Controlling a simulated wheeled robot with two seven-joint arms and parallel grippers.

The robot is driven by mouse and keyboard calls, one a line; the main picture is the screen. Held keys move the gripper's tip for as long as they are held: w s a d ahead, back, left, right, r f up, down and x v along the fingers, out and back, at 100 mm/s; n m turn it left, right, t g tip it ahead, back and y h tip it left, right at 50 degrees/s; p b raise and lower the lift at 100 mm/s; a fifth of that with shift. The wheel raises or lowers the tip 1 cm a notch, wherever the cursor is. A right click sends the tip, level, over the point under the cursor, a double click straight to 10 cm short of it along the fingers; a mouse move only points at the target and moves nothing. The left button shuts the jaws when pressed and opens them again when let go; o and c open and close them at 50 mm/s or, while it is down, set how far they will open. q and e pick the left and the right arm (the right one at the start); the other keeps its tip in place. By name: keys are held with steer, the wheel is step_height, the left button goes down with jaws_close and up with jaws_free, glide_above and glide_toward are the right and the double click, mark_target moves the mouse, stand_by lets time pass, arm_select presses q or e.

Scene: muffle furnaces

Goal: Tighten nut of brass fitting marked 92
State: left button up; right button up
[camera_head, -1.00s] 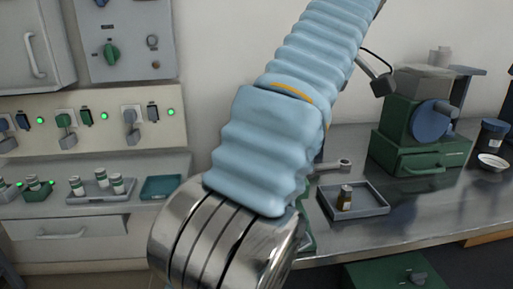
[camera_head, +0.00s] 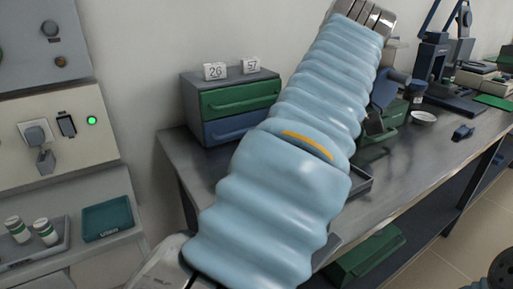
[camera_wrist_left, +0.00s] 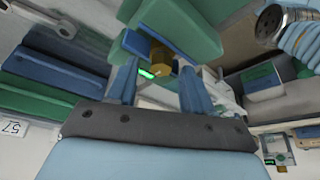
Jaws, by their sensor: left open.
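My left gripper (camera_wrist_left: 158,85) shows in the left wrist view, its two blue fingers apart. A brass-coloured piece (camera_wrist_left: 162,54) shows beyond the fingertips, between them in the picture; I cannot tell whether it is the fitting, and no mark 92 is readable. A grey ring-ended wrench (camera_wrist_left: 50,16) lies at the upper left of that view. In the head view my light-blue sleeved arm covers the middle of the bench, and neither gripper can be made out. A dark tray (camera_head: 363,181) shows only in part behind the arm.
A drawer cabinet (camera_head: 235,129) with labels 26 (camera_head: 215,71) and 57 (camera_head: 250,66) stands at the bench's back left. The steel bench (camera_head: 420,155) runs right, with a blue microscope-like instrument (camera_head: 432,60) and a white dish (camera_head: 423,117). A teal tray (camera_head: 107,220) sits on the left shelf.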

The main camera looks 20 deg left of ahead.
arm_select(q)
steer(key=shift+a+f, duration=0.1)
steer(key=shift+f, duration=0.25)
arm_select(e)
steer(key=shift+a, duration=0.4)
arm_select(q)
jaws_close()
arm_select(e)
steer(key=shift+f, duration=0.15)
